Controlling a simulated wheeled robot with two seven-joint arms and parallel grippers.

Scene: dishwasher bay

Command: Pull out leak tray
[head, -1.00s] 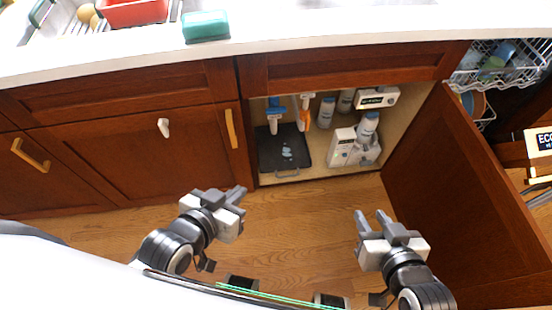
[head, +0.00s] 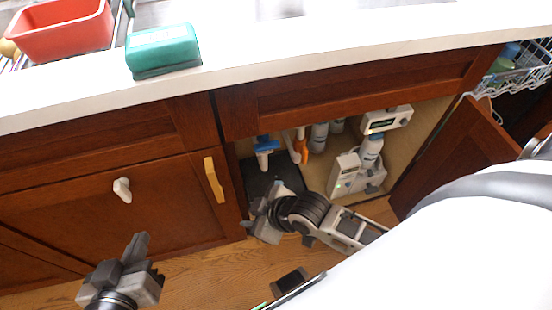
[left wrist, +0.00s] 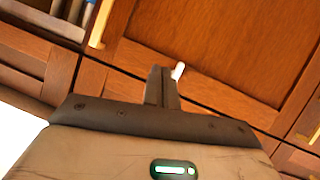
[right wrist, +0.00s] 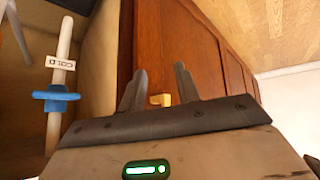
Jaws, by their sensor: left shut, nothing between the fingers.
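The leak tray (head: 258,182) is a flat black tray on the floor of the open sink cabinet, below the pipes. Its front part is hidden behind my right gripper (head: 250,216). That gripper is at the cabinet opening, by the tray's front left; I cannot tell whether it touches the tray. In the right wrist view its fingers (right wrist: 160,88) are apart with nothing held, facing the brown cabinet front. My left gripper (head: 138,250) is shut and empty, low in front of the closed left door; its fingers also show in the left wrist view (left wrist: 162,82).
A blue-handled valve (head: 265,146) and an orange-handled one (head: 301,150) hang above the tray. A white device (head: 346,175) and bottles stand to the right. The open door (head: 455,150) bounds the right side. A yellow handle (head: 214,180) sticks out left of the opening.

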